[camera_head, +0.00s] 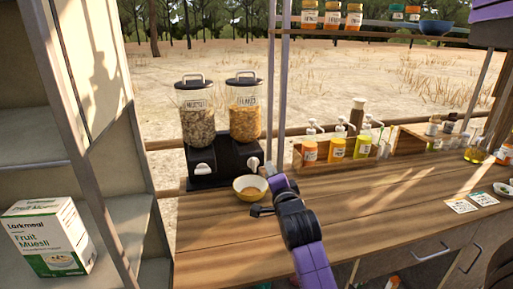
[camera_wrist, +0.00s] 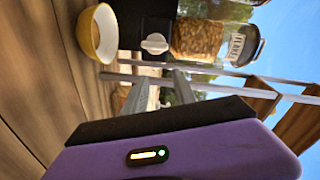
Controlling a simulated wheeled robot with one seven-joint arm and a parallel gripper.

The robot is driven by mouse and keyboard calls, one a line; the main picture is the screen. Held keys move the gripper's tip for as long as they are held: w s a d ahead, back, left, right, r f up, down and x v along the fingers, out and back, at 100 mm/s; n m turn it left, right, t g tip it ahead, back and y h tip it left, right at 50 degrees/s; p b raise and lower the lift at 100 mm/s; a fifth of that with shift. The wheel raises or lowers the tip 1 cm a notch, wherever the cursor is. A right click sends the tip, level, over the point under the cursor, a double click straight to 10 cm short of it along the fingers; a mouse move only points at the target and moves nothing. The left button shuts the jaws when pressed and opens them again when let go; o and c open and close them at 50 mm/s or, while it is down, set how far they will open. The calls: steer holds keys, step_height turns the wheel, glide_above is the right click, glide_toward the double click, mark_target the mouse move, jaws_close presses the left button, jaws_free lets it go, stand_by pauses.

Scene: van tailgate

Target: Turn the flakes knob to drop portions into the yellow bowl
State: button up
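The flakes dispenser (camera_head: 245,112) is the right one of two clear canisters on a black base (camera_head: 222,160). Its white knob (camera_head: 253,162) is on the front of the base and also shows in the wrist view (camera_wrist: 154,43). The yellow bowl (camera_head: 250,194) stands on the counter below the flakes side, and it shows at upper left in the wrist view (camera_wrist: 84,38). I cannot tell whether flakes lie in it. My gripper (camera_wrist: 158,82) has its two grey fingers apart with nothing between them. The knob is ahead of the fingertips, apart from them.
The muesli dispenser (camera_head: 196,120) with its own white knob (camera_head: 203,169) is on the left. A wooden rack (camera_head: 300,155) with pump bottles stands to the right. A Fruit Muesli box (camera_head: 48,238) sits on the left shelf. The counter's middle is clear.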

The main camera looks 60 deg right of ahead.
mark_target(255, 160)
steer(key=shift+w+d+r+n+t+p, duration=0.15)
steer(key=shift+w+d+n+p, duration=0.7)
steer(key=shift+n, duration=1.6)
steer(key=shift+w+d+n+t+p, duration=0.3)
steer(key=shift+w+n+p, duration=1.1)
steer(key=shift+n, duration=1.1)
steer(key=shift+w+d+r+n+t+p, duration=0.15)
steer(key=shift+w+d+n+p, duration=0.55)
steer(key=shift+w+n, duration=1.2)
steer(key=shift+s+a+f+n, duration=0.1)
steer(key=shift+s+a+n, duration=0.05)
steer(key=shift+s+n, duration=0.4)
jaws_close()
